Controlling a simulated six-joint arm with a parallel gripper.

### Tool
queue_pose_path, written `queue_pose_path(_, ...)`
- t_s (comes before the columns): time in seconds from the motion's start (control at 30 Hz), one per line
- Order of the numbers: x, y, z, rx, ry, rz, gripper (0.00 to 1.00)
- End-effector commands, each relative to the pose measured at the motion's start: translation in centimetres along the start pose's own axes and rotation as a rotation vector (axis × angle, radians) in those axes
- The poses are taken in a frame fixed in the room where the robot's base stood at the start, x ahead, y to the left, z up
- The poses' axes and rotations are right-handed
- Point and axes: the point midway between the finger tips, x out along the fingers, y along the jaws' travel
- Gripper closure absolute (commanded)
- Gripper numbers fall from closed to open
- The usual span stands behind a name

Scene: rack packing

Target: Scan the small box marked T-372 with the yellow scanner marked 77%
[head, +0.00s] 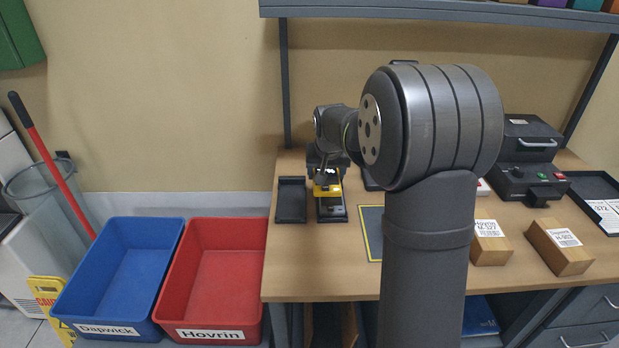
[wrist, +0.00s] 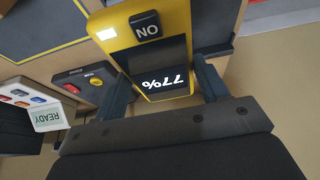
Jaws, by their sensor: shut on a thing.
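The yellow scanner (wrist: 184,24) has a dark screen reading 77%, upside down in the wrist view, and a dark tag reading NO. My gripper (wrist: 162,88) is shut on it, one finger on each side. In the head view the scanner (head: 328,190) is at the left of the bench, just below my gripper (head: 327,172), at a black stand; I cannot tell whether it touches the stand. A white label (head: 604,213) reading about 372 shows at the right edge by a black tray; the box under it is not clear.
Two cardboard boxes, one (head: 490,242) labelled with a code I cannot read surely and one (head: 558,248) marked Dapwick, stand on the bench. A black machine (head: 530,182) stands behind. An empty black tray (head: 291,200) is left of the scanner. Blue (head: 120,270) and red (head: 212,285) bins stand left.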

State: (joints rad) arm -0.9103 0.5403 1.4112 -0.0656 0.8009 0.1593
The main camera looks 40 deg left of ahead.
Motion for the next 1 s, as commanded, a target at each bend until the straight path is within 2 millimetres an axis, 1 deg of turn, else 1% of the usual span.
queue_pose_path(0.17, -1.7, 2.1, 0.3, 0.017, 0.003, 0.007, 0.64)
queue_pose_path(0.27, -3.5, 4.1, 1.1, 0.048, 0.004, 0.020, 0.64)
queue_pose_path(0.33, -5.1, 5.9, 1.9, 0.078, 0.006, 0.032, 0.64)
queue_pose_path(0.5, -9.3, 10.5, 4.9, 0.164, 0.005, 0.069, 0.64)
queue_pose_path(0.7, -13.8, 14.8, 9.1, 0.262, 0.005, 0.110, 0.64)
queue_pose_path(0.83, -15.9, 16.6, 11.5, 0.313, 0.004, 0.131, 0.64)
queue_pose_path(0.9, -16.7, 17.3, 12.6, 0.334, 0.004, 0.140, 0.64)
queue_pose_path(1.0, -17.4, 17.9, 13.6, 0.354, 0.003, 0.148, 0.64)
